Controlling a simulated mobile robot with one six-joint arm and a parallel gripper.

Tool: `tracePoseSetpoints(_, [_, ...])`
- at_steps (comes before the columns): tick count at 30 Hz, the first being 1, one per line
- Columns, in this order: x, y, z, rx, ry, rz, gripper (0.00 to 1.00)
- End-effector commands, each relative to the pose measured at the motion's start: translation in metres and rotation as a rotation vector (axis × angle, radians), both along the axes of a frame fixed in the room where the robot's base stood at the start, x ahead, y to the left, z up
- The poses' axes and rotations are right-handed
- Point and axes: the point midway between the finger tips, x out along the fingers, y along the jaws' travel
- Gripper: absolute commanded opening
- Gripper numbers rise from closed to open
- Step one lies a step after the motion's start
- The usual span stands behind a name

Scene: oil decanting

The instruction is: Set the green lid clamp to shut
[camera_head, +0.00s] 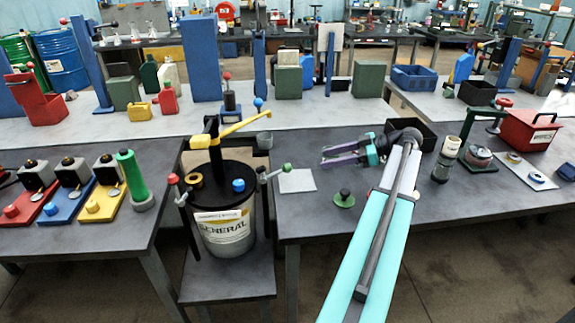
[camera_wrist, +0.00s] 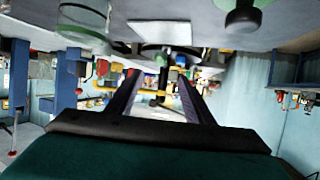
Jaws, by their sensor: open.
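The drum (camera_head: 228,232) with a black lid (camera_head: 218,182) stands on a low stand between two benches. The green lid clamp (camera_head: 287,167) is at the drum's right side, its green-knobbed lever sticking outward and slightly up from the rim. I cannot tell its exact setting. A red-knobbed clamp (camera_head: 173,179) is on the drum's left side. My gripper (camera_head: 324,157) is open and empty, above the right bench, to the right of the green clamp and apart from it.
A yellow pump handle (camera_head: 240,124) rises over the lid. A white card (camera_head: 297,181) and a green base with a black knob (camera_head: 344,198) lie on the right bench. A green cylinder (camera_head: 132,176) and colored blocks stand on the left bench. A glass jar (camera_wrist: 84,25) shows in the wrist view.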

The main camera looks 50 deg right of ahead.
Motion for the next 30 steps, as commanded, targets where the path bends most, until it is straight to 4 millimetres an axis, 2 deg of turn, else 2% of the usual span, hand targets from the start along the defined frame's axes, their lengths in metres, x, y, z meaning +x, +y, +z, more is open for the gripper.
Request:
tracePoseSetpoints(14, [0.006,0.005,-0.002,0.001,0.0,0.002,0.47])
tracePoseSetpoints(20, [0.022,0.015,-0.01,0.001,0.001,0.003,0.47])
tracePoseSetpoints(30, [0.059,0.039,-0.027,0.001,0.001,0.003,0.47])
